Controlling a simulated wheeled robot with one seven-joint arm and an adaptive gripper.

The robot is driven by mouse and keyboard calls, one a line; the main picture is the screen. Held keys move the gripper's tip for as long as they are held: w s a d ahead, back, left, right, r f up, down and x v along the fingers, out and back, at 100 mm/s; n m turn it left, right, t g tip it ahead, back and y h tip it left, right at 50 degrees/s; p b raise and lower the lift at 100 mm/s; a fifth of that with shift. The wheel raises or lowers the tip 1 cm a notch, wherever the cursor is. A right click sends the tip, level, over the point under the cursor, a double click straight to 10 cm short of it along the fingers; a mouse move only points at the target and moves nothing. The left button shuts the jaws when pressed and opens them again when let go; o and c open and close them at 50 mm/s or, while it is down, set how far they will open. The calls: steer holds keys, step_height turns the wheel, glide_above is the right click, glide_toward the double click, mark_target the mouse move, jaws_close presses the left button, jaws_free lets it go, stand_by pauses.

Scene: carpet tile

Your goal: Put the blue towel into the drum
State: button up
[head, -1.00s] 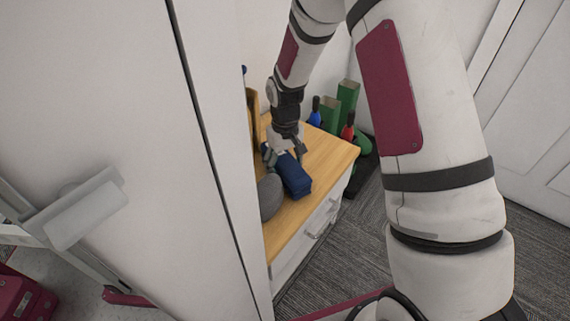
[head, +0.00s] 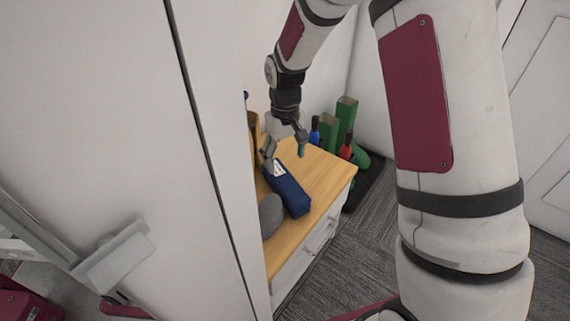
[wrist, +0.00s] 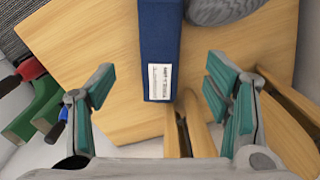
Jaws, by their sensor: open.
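A dark blue oblong item (head: 287,192) with a white label lies on the wooden cabinet top; it is the only thing here that fits the blue towel, though it looks like a firm block. In the wrist view the blue item (wrist: 161,45) runs up from between the fingers, its labelled end nearest me. My gripper (head: 285,160) is open, above and just behind that end. I see no drum in either view.
A grey rounded object (head: 270,215) lies beside the blue item. Wooden pieces (wrist: 290,125) stand at the cabinet's back. Green boxes (head: 345,115) and red and blue-handled things stand beyond the cabinet. A large white panel (head: 110,110) fills the left.

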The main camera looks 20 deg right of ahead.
steer(key=shift+r, duration=0.65)
